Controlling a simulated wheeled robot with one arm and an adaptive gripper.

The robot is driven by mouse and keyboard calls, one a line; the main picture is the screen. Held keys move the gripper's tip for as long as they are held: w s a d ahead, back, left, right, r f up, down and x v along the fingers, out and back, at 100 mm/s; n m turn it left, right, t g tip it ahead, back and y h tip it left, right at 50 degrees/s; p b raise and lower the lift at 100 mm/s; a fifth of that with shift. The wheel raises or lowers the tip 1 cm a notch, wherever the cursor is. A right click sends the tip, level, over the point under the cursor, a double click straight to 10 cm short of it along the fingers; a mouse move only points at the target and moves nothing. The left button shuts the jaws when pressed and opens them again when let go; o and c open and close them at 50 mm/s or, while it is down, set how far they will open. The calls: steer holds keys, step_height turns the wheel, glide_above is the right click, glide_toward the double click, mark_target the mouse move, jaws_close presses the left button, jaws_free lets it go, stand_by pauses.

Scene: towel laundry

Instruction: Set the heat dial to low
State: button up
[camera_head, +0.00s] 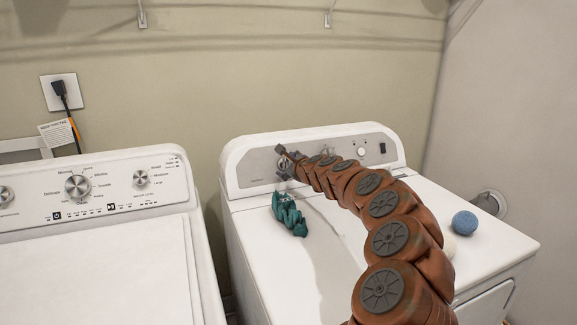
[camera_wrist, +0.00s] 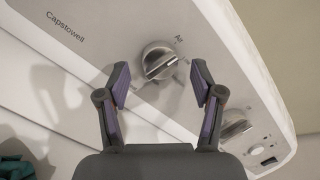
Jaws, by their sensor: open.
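The heat dial (camera_wrist: 159,60), a round silver knob with a raised grip bar, is on the grey panel of the right-hand machine. In the wrist view it sits between and a little beyond the fingertips of my open gripper (camera_wrist: 161,75). The fingers show on both sides of it, apart from it as far as I can see. The bar slants from lower left to upper right; small print by it is partly legible, and its exact setting is unclear. In the head view my gripper (camera_head: 287,160) is at the panel's left part and partly covers the dial.
A second knob (camera_wrist: 236,129) sits farther along the panel; a white-faced knob (camera_head: 362,151) shows in the head view. A crumpled teal cloth (camera_head: 289,214) and a blue ball (camera_head: 465,222) lie on the machine's top. A white washer (camera_head: 95,265) stands left.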

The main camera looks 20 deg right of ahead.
steer(key=shift+w+f, duration=0.15)
steer(key=shift+w, duration=0.35)
